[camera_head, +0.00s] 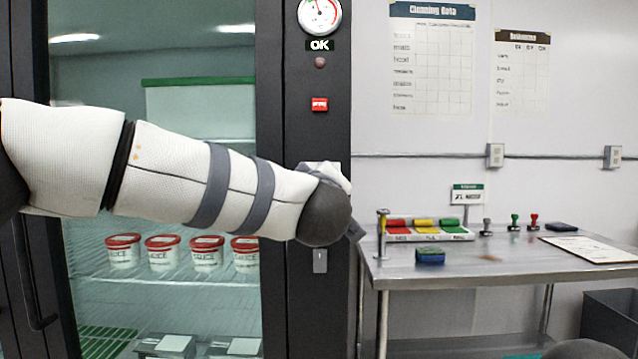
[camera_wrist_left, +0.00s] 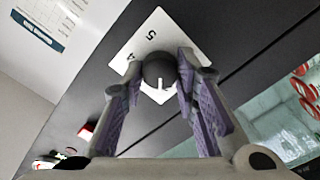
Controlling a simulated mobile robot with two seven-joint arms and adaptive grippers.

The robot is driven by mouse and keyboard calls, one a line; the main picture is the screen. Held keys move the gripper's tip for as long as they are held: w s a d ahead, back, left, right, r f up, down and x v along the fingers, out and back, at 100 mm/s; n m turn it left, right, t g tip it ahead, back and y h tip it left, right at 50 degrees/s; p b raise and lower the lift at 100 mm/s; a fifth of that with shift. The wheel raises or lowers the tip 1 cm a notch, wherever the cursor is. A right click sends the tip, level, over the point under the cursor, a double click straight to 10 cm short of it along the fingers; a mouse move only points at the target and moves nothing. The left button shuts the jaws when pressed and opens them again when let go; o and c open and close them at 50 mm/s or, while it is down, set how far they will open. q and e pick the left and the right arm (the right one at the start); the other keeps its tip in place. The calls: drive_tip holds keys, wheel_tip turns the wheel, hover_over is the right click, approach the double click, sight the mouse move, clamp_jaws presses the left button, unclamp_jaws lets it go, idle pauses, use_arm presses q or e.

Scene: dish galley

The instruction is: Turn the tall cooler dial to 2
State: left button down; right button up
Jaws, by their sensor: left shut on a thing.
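The tall cooler (camera_head: 270,60) has a glass door and a dark right-hand frame. Its dial sits on a white number plate (camera_head: 322,167), mostly hidden behind my left arm in the head view. In the left wrist view the plate (camera_wrist_left: 129,58) shows a 5 and a 4; its other numbers are hidden. The round dark dial knob (camera_wrist_left: 158,67) has a white pointer mark directed toward the bottom of that picture. My left gripper (camera_wrist_left: 161,72) is shut on the knob, one finger on each side. I cannot see whether the pointer meets a number. My right gripper is out of view.
A gauge (camera_head: 320,14), an OK label and a red button (camera_head: 319,104) are above the dial. A steel table (camera_head: 480,262) with stamps, coloured blocks and a clipboard (camera_head: 592,249) stands at right. Tubs (camera_head: 123,252) are behind the glass.

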use_arm(q)
drive_tip(key=shift+n, duration=1.6)
drive_tip(key=c, duration=1.3)
unclamp_jaws()
drive_tip(key=s, duration=1.2)
